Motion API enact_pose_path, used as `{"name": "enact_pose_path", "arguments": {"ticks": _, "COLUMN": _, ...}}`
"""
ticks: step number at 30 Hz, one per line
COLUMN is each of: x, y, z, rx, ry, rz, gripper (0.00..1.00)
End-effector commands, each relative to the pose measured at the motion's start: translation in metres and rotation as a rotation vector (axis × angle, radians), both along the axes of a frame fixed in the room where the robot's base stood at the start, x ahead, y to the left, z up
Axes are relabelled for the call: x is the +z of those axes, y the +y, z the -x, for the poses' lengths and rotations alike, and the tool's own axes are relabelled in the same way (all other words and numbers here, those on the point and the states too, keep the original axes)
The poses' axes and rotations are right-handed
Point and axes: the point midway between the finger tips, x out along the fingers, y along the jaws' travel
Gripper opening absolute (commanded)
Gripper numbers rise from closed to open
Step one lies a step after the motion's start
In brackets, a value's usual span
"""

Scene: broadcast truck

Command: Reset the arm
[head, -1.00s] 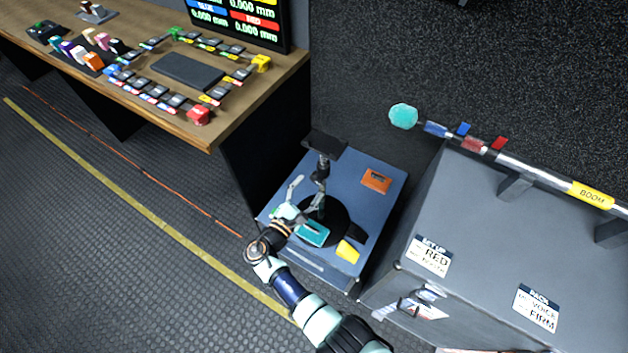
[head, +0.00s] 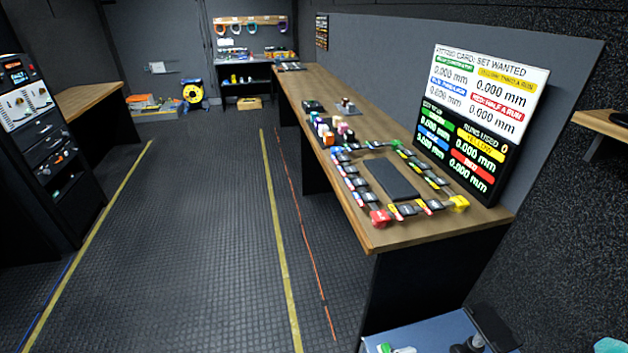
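My arm is out of this head view. A small green and whitish piece (head: 390,348) shows at the bottom edge, over the left part of the blue case top. It may be the tip of my gripper, but too little shows to tell. Whether my gripper is open or shut, or holds anything, is hidden below the frame.
A wooden bench (head: 330,110) carries colour-tagged blocks around a dark pad (head: 391,179), with a display (head: 465,155) behind. The blue case (head: 430,335) bears a dark stand with a black plate (head: 494,326). The aisle floor (head: 190,220) is clear.

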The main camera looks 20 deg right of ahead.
Motion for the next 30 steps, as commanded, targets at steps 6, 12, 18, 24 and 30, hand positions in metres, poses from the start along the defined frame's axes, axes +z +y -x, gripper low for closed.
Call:
{"name": "enact_pose_path", "arguments": {"ticks": 6, "x": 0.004, "y": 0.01, "z": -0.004, "rx": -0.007, "ry": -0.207, "rz": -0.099, "gripper": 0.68}}
{"name": "enact_pose_path", "arguments": {"ticks": 12, "x": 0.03, "y": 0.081, "z": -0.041, "rx": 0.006, "ry": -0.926, "rz": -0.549, "gripper": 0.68}}
{"name": "enact_pose_path", "arguments": {"ticks": 18, "x": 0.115, "y": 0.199, "z": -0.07, "rx": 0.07, "ry": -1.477, "rz": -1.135, "gripper": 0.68}}
{"name": "enact_pose_path", "arguments": {"ticks": 24, "x": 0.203, "y": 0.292, "z": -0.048, "rx": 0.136, "ry": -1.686, "rz": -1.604, "gripper": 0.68}}
{"name": "enact_pose_path", "arguments": {"ticks": 30, "x": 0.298, "y": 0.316, "z": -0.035, "rx": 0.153, "ry": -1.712, "rz": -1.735, "gripper": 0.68}}
